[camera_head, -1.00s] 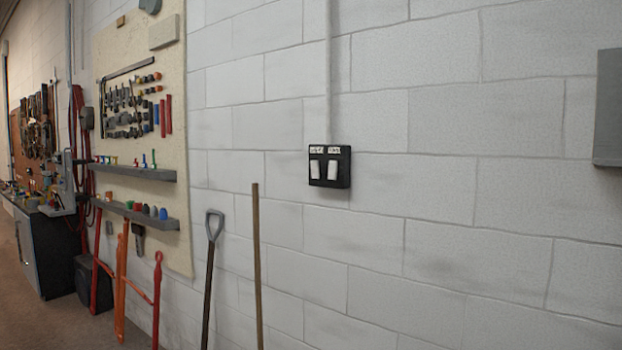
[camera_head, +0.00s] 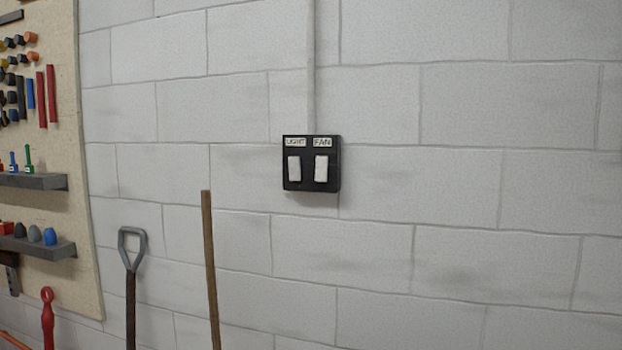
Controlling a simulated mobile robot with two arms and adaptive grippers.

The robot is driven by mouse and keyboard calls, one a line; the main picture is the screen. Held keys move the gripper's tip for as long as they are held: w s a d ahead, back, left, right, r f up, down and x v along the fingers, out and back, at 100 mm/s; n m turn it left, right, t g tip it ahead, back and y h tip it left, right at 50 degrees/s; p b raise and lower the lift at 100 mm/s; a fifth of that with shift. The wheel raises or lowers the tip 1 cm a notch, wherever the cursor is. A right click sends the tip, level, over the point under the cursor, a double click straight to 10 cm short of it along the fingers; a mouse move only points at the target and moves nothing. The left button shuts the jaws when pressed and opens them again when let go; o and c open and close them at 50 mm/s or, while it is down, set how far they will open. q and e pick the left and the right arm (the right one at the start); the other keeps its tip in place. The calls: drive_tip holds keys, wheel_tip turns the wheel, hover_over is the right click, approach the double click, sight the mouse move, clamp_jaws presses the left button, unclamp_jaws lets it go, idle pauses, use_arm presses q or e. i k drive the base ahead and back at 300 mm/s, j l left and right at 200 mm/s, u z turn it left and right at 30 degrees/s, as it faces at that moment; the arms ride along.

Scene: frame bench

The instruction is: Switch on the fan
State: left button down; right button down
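A black switch box (camera_head: 311,186) is mounted on the block wall, near the middle of the head view. It has two white rocker switches side by side. The right rocker, the fan switch (camera_head: 321,168), sits under a label reading FAN. The left rocker, the light switch (camera_head: 294,169), sits under a label reading LIGHT. I cannot tell which way either rocker is tipped. The fan itself is not in view. Neither of my grippers is in view.
A grey conduit (camera_head: 311,60) runs up the wall from the box. Below and left, a wooden pole (camera_head: 209,265) and a grey-handled tool (camera_head: 131,262) lean at the wall. A tool board (camera_head: 85,270) with shelves stands at the left. The wall right of the box is bare.

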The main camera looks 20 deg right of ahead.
sight(321, 161)
drive_tip(key=i+l, duration=0.3)
drive_tip(key=i, duration=0.2)
drive_tip(key=i+l+z, duration=0.1)
drive_tip(key=i+l, duration=0.15)
drive_tip(key=i, duration=0.25)
